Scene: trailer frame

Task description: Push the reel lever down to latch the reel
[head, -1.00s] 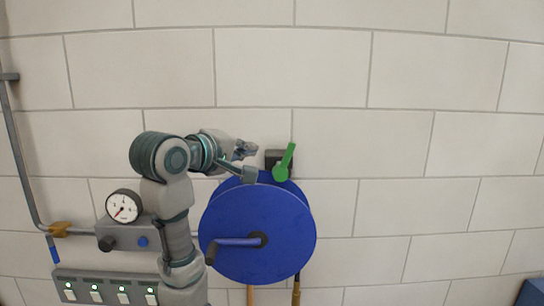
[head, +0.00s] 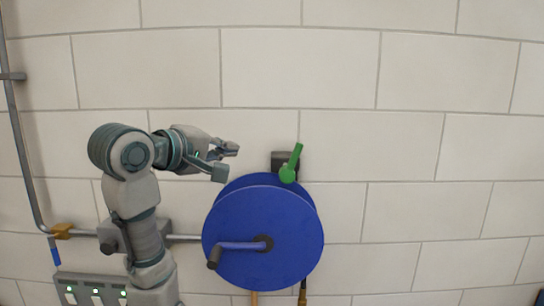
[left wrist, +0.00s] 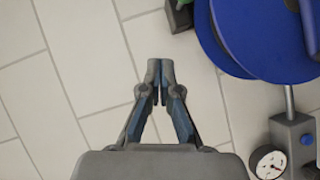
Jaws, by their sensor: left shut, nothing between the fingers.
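The green reel lever (head: 292,163) points up, tilted slightly right, on a dark block (head: 279,158) at the top of the blue reel (head: 250,205). In the left wrist view a bit of the green lever (left wrist: 182,4) shows at the top edge beside the reel (left wrist: 265,40). My left gripper (head: 226,160) is left of the lever, apart from it, near the reel's upper left rim. In the left wrist view its fingertips (left wrist: 160,72) meet with nothing between them. My right gripper is out of view.
The reel's crank handle (head: 238,246) sticks out from its face. A switch panel (head: 78,289) is at the lower left, and a pipe (head: 18,130) runs down the wall (head: 300,65). A round gauge (left wrist: 268,162) shows in the wrist view. The wall right of the lever is clear.

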